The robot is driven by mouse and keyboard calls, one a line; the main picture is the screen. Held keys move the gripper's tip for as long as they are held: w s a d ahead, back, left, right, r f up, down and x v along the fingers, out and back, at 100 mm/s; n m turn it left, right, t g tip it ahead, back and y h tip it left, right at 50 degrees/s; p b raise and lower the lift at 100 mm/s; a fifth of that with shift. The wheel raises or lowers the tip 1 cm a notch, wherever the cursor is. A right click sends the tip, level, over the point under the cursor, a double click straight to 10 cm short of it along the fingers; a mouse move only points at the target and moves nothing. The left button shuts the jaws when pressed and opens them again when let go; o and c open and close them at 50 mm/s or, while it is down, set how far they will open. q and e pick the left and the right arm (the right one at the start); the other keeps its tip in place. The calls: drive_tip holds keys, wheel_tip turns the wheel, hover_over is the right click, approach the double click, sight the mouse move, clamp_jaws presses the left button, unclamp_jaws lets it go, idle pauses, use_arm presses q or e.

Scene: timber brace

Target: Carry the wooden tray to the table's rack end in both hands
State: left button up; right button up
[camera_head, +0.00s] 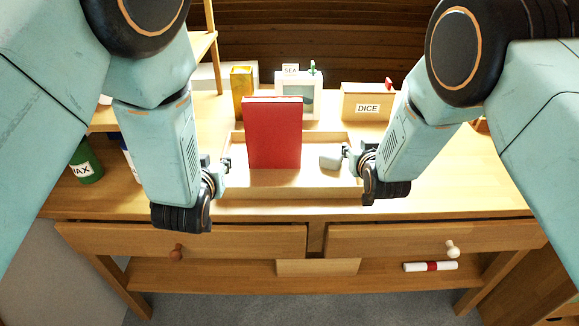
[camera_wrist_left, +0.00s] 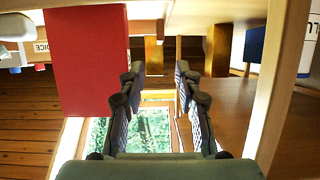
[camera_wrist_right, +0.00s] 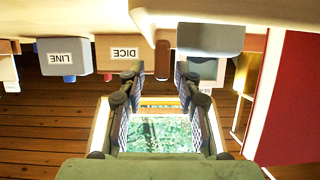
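The wooden tray (camera_head: 290,192) sits on the table (camera_head: 440,185), near the middle. A red book (camera_head: 273,132) stands upright in it; the book also shows in the left wrist view (camera_wrist_left: 88,60) and the right wrist view (camera_wrist_right: 290,95). A small pale grey block (camera_head: 330,160) lies in the tray's right part. My left gripper (camera_head: 225,166) is at the tray's left end, and my right gripper (camera_head: 346,155) at its right end. In the wrist views both grippers' fingers stand apart, with no tray wall visible between them. Contact with the tray cannot be told.
Behind the tray are a yellow container (camera_head: 242,92), a SEA display (camera_head: 298,96) and a DICE box (camera_head: 366,104). A green canister (camera_head: 86,163) stands at the left by a wooden shelf. The right wrist view also shows a LINE box (camera_wrist_right: 65,57). The right tabletop is mostly clear.

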drive_tip(key=v, duration=1.1)
drive_tip(key=shift+s, duration=0.2)
drive_tip(key=shift+r, duration=0.1)
wheel_tip(320, 180, up, 8)
drive_tip(key=p, duration=0.8)
idle(0.3)
drive_tip(key=shift+r, duration=0.15)
wheel_tip(320, 180, up, 9)
drive_tip(key=p, duration=0.8)
idle(0.6)
